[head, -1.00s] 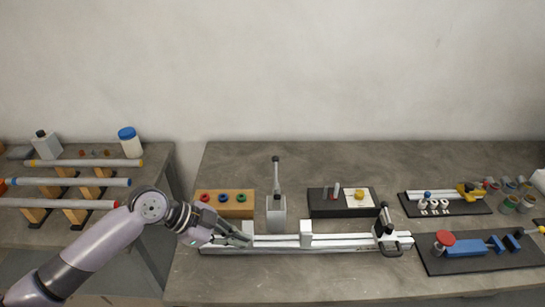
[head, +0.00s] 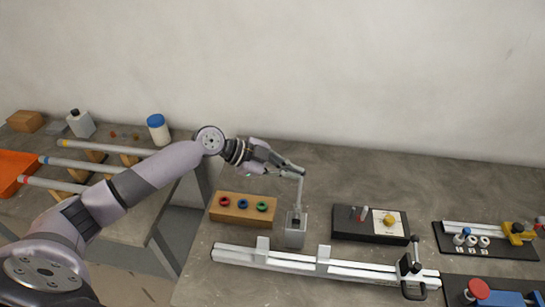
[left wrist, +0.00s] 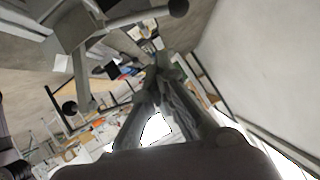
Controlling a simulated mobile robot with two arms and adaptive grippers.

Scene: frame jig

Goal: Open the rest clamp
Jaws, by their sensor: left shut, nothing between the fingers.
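A grey block (head: 296,231) stands on the table behind the long white rail, with a grey lever (head: 299,195) rising nearly upright from its top. I take it for the rest clamp, though no label tells. My left gripper (head: 301,171) is shut and empty, its fingertips at the lever's upper end. Whether they touch it, I cannot tell; they hide the lever's top. In the left wrist view the closed fingers (left wrist: 160,72) point away, and a grey shape with dark knobs at upper left is unclear. My right gripper is not in view.
The white rail (head: 285,262) carries upright pieces and a black-handled clamp (head: 411,268) at its right end. A wooden block (head: 243,208) with coloured rings is to the left. A black tray (head: 370,225) is to the right. The table behind the lever is clear.

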